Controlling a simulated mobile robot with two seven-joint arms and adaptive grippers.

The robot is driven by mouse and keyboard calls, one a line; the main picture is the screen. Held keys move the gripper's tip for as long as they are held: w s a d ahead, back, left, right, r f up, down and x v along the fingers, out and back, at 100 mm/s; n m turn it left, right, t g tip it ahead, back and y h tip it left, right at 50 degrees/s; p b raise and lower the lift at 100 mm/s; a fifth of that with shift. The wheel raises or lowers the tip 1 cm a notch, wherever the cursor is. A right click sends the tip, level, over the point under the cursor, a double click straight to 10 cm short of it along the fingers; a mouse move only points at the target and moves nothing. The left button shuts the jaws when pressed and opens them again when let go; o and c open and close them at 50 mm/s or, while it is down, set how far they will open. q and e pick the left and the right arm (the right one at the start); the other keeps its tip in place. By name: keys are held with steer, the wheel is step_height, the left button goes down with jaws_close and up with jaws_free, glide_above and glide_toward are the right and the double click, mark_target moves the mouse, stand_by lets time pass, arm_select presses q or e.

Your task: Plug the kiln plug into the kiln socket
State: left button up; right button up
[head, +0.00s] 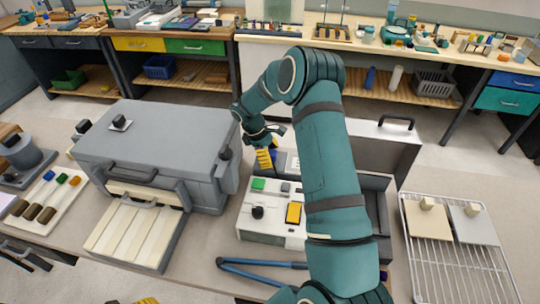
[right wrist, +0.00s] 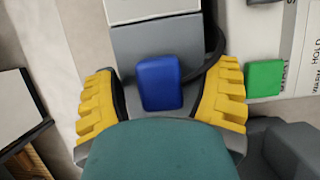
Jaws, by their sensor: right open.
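My right gripper (head: 265,158) is open, pointing down between the grey kiln (head: 165,140) and the white control box (head: 262,228). In the right wrist view its yellow fingers (right wrist: 165,105) stand on either side of a blue block (right wrist: 160,82), with gaps showing. The blue block lies against a grey piece (right wrist: 150,42), and a dark cable (right wrist: 212,52) curves beside it. This may be the kiln plug, but I cannot tell plug from socket. In the head view the gripper and arm hide most of it. Only a yellow sliver of my left gripper (head: 146,301) shows at the bottom edge.
The control box has a green button, which also shows in the right wrist view (right wrist: 264,78), and a yellow one (head: 293,213). An open grey case (head: 378,150) stands behind my right arm. Blue tongs (head: 255,265) lie in front. A wire rack (head: 460,262) is at right.

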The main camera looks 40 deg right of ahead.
mark_target(270, 152)
steer(key=c, duration=1.2)
step_height(270, 152, up, 10)
steer(key=shift+r, duration=0.1)
steer(key=s+d+f, duration=0.1)
steer(key=s+d, duration=0.1)
steer(key=s+d+f+p, duration=0.1)
steer(key=s+d, duration=0.1)
steer(key=s, duration=0.1)
steer(key=s+d+f, duration=0.1)
steer(key=s+d, duration=0.1)
steer(key=shift+s, duration=0.4)
